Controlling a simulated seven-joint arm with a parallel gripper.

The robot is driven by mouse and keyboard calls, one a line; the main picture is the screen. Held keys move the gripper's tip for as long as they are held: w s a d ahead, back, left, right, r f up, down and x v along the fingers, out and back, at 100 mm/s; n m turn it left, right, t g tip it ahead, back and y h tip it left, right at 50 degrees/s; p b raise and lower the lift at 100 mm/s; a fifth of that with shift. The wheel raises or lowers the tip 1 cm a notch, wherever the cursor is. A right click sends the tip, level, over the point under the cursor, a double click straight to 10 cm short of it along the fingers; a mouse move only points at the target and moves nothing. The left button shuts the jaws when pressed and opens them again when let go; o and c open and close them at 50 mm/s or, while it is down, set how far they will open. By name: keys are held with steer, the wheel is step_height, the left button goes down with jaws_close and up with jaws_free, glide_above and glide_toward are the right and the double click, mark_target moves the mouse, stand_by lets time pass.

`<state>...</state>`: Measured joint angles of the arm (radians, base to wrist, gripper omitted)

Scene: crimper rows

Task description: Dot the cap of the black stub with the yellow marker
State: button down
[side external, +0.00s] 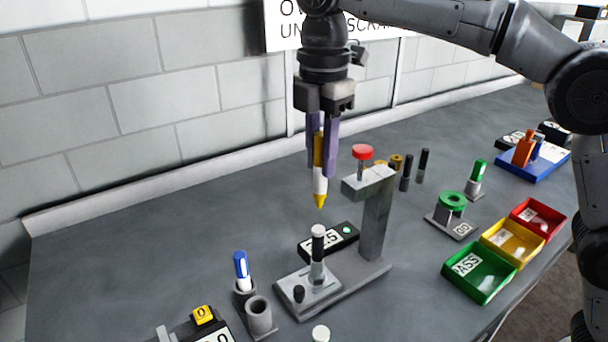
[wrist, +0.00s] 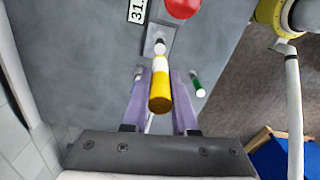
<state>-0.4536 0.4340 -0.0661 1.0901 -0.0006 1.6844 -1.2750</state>
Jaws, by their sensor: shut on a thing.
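The yellow marker (side external: 319,150) is held upright, tip down, between the purple fingers of my gripper (side external: 321,165). Its white lower part and yellow tip point down. In the wrist view the marker (wrist: 160,92) lies between the fingers (wrist: 160,76). The black stub (side external: 317,246) stands upright on a grey fixture plate (side external: 296,281), and its pale cap (side external: 318,230) faces up. The marker tip is a little above the cap, with a visible gap. In the wrist view the stub's cap (wrist: 160,44) shows just beyond the marker's white end.
A grey post with an arm and red knob (side external: 362,152) stands right of the stub. A labelled box with a green light (side external: 346,231) sits behind. A blue-capped marker (side external: 241,266) and empty grey cup (side external: 259,315) are left. Green, yellow and red trays (side external: 478,291) are right.

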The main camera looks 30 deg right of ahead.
mark_target(320, 182)
steer(key=shift+f, duration=1.75)
steer(key=shift+f, duration=0.65)
stand_by(0.5)
steer(key=shift+r, duration=3.55)
steer(key=w+d+f+m, duration=0.2)
steer(key=d+f+m, duration=0.6)
steer(key=d, duration=0.5)
steer(key=w+d+f+m, duration=0.2)
steer(key=d+f+m, duration=0.6)
steer(key=d+f, duration=0.5)
steer(key=shift+w+d+f, duration=0.2)
steer(key=shift+d, duration=0.35)
